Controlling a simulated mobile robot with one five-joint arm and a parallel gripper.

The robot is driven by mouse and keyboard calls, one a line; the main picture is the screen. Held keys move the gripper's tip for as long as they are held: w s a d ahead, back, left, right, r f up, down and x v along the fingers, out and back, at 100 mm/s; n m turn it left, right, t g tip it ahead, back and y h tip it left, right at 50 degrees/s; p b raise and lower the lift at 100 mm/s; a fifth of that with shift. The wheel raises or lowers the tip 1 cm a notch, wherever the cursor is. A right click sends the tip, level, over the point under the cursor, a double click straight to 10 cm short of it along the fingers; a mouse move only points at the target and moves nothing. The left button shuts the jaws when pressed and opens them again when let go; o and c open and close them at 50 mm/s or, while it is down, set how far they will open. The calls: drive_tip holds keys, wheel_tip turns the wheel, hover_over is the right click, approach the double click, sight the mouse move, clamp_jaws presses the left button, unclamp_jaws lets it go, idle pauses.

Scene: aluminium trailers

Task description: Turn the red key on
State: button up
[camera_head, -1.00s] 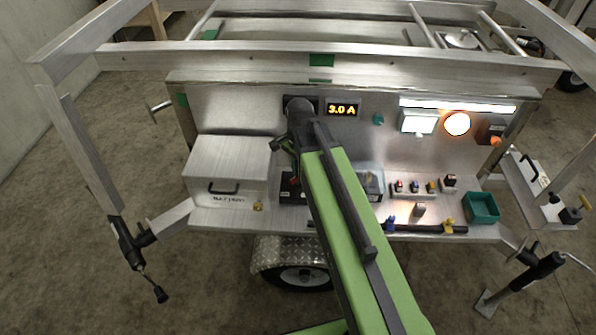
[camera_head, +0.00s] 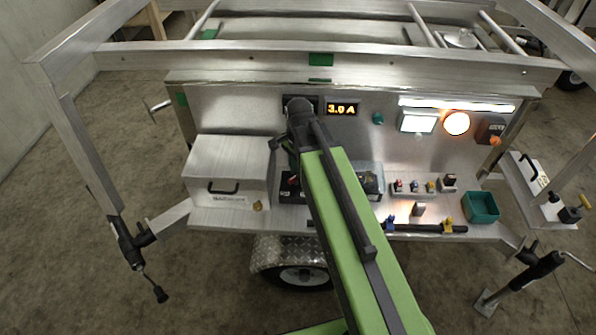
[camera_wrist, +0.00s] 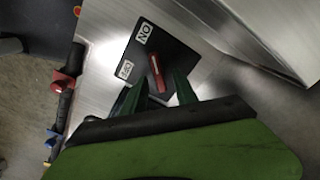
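In the wrist view a slim red key (camera_wrist: 153,66) sits on a black switch plate (camera_wrist: 178,55) with a white ON label and a smaller label that is probably OFF. The key stands slightly tilted in the picture, its upper end toward the ON label. My gripper (camera_wrist: 161,78) is open, with one dark green finger on each side of the key's lower part. I cannot tell whether either finger touches it. In the head view my arm hides the key and the fingers.
The metal trailer panel carries a lit 3.0 A display (camera_head: 342,109), a lit orange lamp (camera_head: 456,123) and a lit white square (camera_head: 418,122). A metal box (camera_head: 228,170) stands left on the shelf, a green bin (camera_head: 481,207) right. Red and blue clamps show in the wrist view's left.

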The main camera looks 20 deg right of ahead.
wheel_tip(320, 180, up, 17)
drive_tip(key=p, duration=1.7)
drive_tip(key=shift+r, duration=0.2)
drive_tip(key=s+n, duration=0.1)
drive_tip(key=n, duration=0.3)
drive_tip(key=s+n, duration=0.2)
drive_tip(key=n, duration=0.2)
drive_tip(key=s+n, duration=0.2)
drive_tip(key=n, duration=0.2)
drive_tip(key=shift+s+a+n, duration=0.15)
drive_tip(key=shift+a+n, duration=0.25)
